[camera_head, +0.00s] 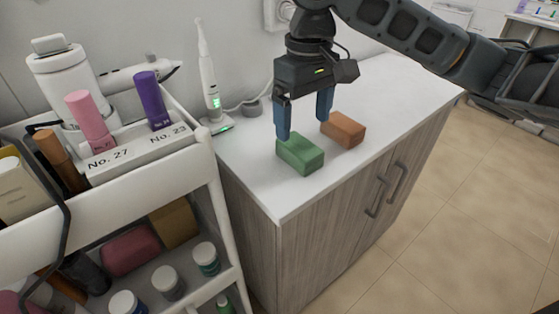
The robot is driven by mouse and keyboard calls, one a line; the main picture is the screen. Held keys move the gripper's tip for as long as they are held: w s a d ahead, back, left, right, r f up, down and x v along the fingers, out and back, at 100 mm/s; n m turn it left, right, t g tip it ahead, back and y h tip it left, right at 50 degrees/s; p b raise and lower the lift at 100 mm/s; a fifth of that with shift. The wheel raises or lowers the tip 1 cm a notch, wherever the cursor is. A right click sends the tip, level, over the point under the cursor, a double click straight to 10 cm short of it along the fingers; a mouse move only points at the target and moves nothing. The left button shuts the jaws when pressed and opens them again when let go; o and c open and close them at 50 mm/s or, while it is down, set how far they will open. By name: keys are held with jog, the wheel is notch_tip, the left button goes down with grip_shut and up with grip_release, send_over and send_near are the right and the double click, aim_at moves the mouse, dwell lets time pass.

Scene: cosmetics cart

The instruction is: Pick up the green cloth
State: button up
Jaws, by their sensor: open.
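A green block-shaped piece, the green cloth (301,154), lies on the white top of a wooden cabinet (275,196) near its front left corner. My gripper (304,126) is open and points down just behind the green cloth. Its left blue finger reaches close to the back left edge of the cloth; I cannot tell whether they touch. Its right finger hangs near an orange-brown block (344,129), which lies to the right of the green cloth. Nothing shows between the fingers.
A white cart (150,160) with bottles, jars and numbered holders stands at the left, close to the cabinet. An electric toothbrush (208,75) stands on its charger at the cabinet's back left. The right part of the cabinet top is clear.

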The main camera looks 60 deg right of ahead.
aim_at(302, 145)
notch_tip(302, 145, down, 8)
jog(key=shift+r, duration=0.25)
jog(key=c, duration=1.1)
jog(key=shift+c, duration=0.2)
jog(key=shift+r, duration=0.45)
jog(key=r, duration=0.2)
jog(key=d+r, duration=0.1)
jog(key=shift+s+r, duration=0.25)
jog(key=shift+r, duration=0.1)
jog(key=s+d+r, duration=0.5)
jog(key=d+r, duration=0.1)
jog(key=d, duration=0.3)
jog(key=shift+s+d+r, duration=0.15)
jog(key=shift+r, duration=0.05)
